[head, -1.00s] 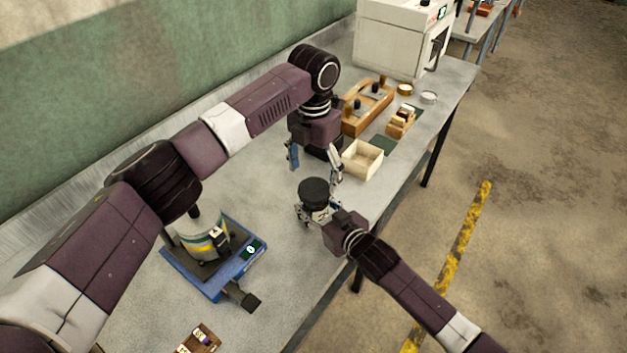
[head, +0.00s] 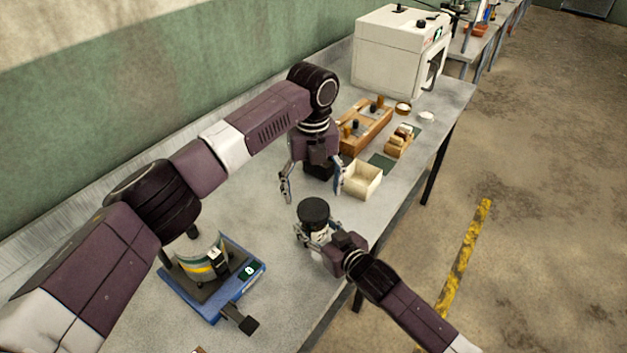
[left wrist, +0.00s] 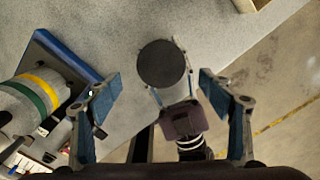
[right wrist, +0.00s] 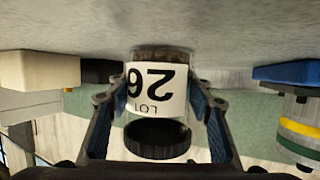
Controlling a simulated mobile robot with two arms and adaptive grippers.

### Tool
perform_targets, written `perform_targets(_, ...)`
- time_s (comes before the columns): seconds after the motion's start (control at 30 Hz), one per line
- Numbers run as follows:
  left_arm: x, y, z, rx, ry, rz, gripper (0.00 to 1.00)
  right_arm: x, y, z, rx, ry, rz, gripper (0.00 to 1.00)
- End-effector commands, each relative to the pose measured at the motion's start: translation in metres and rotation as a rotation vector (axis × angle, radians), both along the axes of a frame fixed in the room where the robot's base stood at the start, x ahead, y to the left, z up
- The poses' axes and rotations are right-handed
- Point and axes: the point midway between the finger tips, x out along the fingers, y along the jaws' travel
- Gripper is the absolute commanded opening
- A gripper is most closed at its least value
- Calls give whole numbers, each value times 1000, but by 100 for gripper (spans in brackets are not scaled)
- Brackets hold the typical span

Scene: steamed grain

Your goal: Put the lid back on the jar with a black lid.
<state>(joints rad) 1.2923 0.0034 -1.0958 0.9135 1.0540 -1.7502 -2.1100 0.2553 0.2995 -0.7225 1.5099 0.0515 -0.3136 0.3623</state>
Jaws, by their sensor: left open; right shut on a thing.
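The clear jar (right wrist: 184,108) has a white label reading "LOT 26" and some grain in its base. Its round black lid (head: 314,210) sits on its top, and shows from above in the left wrist view (left wrist: 162,63). I cannot tell how tightly the lid is seated. My right gripper (head: 311,236) is shut around the jar body, which stands upright, at or just over the bench. My left gripper (head: 311,194) is open and empty, pointing down behind and above the jar. In the left wrist view its fingers (left wrist: 158,88) are apart, with the lid between and beyond them.
A blue device (head: 243,292) with a striped drum stands on the bench at left. A cream open box (head: 362,182), wooden racks (head: 362,136) and a white oven-like machine (head: 398,55) stand farther back. Bare bench surrounds the jar; its front edge is close by.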

Motion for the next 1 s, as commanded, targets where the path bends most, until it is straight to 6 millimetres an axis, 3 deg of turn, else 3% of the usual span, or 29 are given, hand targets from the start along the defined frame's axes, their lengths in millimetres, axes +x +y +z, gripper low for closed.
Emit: perform_targets(1.0,1,-1,12,-1,1,1773,73,0,0,0,0,0,0,0)
